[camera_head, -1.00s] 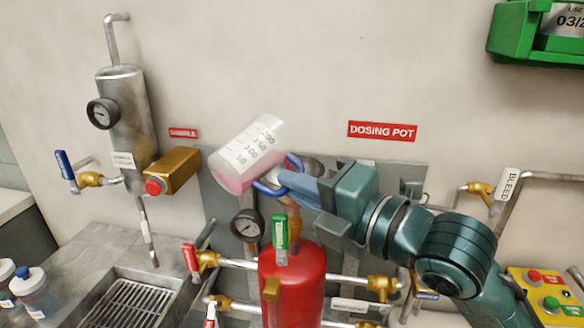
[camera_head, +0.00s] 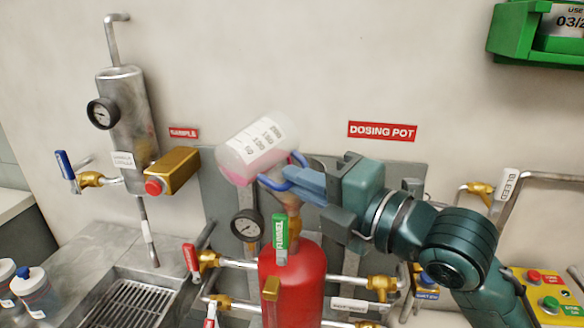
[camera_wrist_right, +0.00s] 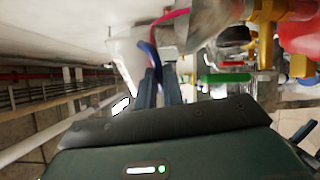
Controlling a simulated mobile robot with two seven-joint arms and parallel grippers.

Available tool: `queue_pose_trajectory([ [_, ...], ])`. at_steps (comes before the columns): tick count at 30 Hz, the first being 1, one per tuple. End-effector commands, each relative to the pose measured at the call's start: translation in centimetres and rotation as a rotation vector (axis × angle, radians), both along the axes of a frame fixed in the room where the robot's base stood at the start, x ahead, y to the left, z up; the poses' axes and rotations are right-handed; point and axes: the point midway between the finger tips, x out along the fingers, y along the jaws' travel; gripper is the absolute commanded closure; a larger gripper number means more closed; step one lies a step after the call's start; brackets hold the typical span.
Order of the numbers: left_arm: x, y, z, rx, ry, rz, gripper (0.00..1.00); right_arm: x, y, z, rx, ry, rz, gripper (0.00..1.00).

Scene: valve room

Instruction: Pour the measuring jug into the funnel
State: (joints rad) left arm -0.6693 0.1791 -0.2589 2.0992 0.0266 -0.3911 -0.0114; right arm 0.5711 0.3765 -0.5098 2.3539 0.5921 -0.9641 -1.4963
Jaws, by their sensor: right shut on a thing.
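In the right wrist view the jug (camera_wrist_right: 127,52) is beside the funnel (camera_wrist_right: 200,28), and a pink streak runs from the jug to the funnel. The liquid level inside the funnel is hidden. My left gripper is out of view.
Below the funnel stands a red dosing pot (camera_head: 292,275) with a green FUNNEL handle (camera_head: 280,236). A pressure gauge (camera_head: 247,226) and red-handled valves (camera_head: 191,258) are close left. A steel cylinder (camera_head: 127,120), sink (camera_head: 130,303) and bottles (camera_head: 35,287) stand farther left.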

Motion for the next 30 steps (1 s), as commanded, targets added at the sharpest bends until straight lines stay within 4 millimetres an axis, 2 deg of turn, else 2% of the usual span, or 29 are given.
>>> queue_pose_trajectory([
  [30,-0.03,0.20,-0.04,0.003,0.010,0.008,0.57,0.03,0.05,-0.41,0.089,0.086,0.004,1.00],
])
